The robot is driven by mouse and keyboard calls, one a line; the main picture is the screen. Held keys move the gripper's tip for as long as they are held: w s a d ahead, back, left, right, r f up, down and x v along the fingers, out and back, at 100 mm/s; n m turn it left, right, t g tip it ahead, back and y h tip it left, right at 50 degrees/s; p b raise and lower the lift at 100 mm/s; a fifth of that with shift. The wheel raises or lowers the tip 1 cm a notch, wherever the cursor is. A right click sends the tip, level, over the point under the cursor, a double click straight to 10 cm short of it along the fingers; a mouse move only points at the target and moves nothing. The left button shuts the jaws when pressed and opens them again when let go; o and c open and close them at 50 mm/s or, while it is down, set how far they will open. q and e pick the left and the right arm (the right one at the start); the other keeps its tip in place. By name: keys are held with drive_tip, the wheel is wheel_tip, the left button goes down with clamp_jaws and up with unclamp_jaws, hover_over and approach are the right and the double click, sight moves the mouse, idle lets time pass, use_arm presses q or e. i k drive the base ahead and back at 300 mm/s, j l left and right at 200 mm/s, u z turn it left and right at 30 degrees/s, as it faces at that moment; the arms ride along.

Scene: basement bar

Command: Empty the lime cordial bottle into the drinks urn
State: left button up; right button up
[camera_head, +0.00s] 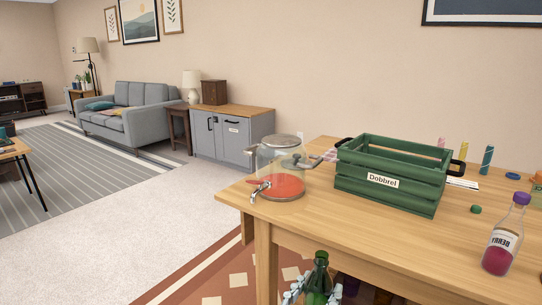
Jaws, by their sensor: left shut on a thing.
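The drinks urn (281,170) is a clear glass vessel with red liquid in its bottom and a metal tap at its left side. It stands near the left end of the wooden table (243,197). A green bottle (321,274), seemingly the lime cordial bottle, shows at the bottom of the view, in front of the table's front edge. My left gripper (317,294) is shut on this green bottle. The bottle looks upright, with its neck up; its lower part and label are cut off by the frame. My right gripper is not in view.
A green slatted crate (392,173) labelled Dobbrel stands right of the urn. A berry bottle (503,238) with a purple cap stands at the table's right. A small green cap (476,209) lies between them. The table's front middle is clear.

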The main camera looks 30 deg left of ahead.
sight(281, 158)
drive_tip(key=j+z, duration=0.1)
drive_tip(key=j, duration=2.25)
